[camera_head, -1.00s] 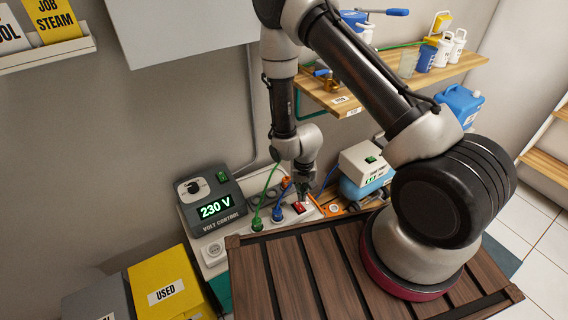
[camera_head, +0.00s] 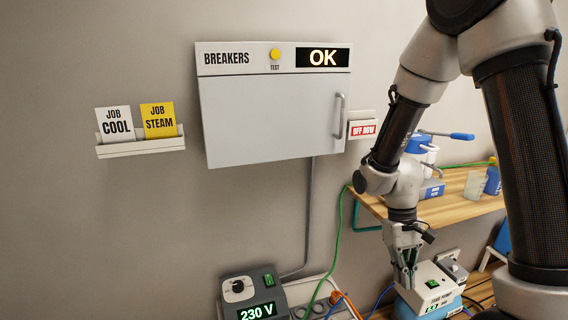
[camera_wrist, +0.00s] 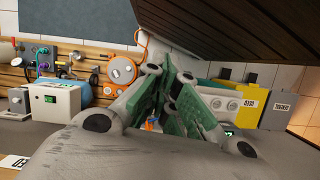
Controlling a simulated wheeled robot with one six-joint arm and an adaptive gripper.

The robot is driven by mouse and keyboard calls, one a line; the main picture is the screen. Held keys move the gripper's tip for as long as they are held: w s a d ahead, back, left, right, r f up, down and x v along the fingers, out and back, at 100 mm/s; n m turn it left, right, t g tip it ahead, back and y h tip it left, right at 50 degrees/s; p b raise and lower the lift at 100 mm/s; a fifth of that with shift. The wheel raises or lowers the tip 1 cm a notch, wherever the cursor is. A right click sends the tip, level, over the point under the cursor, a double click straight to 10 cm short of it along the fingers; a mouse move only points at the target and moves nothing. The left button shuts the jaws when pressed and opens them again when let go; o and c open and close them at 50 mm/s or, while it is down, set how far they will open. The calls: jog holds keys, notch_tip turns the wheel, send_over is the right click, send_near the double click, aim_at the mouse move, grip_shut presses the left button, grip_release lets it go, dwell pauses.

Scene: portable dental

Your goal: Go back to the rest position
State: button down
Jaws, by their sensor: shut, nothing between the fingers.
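My gripper (camera_head: 408,284) hangs fingers down from my arm in the head view, in front of the white pump box (camera_head: 432,287); I cannot tell the gap between them. In the wrist view its green-padded fingers (camera_wrist: 178,85) are together, with nothing seen held between them. The wrist view also shows a white box (camera_wrist: 55,108) at left and yellow and grey bins (camera_wrist: 238,102) at right.
A closed breaker cabinet (camera_head: 268,118) on the wall shows OK. A card holder (camera_head: 140,148) hangs left of it. The volt control box (camera_head: 252,294) reads 230 V. A wooden shelf (camera_head: 455,204) with bottles stands behind my arm. Cables run below the cabinet.

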jog(key=s+d+r+t, duration=0.2)
jog(key=s+r, duration=0.1)
jog(key=r, duration=0.5)
jog(key=s+d+r+m+t, duration=0.1)
jog(key=s+d+r+t, duration=0.2)
jog(key=r, duration=0.5)
jog(key=s+d+r+m+t+y, duration=0.1)
jog(key=s+d+r+t, duration=0.2)
jog(key=r, duration=0.6)
jog(key=shift+s, duration=0.2)
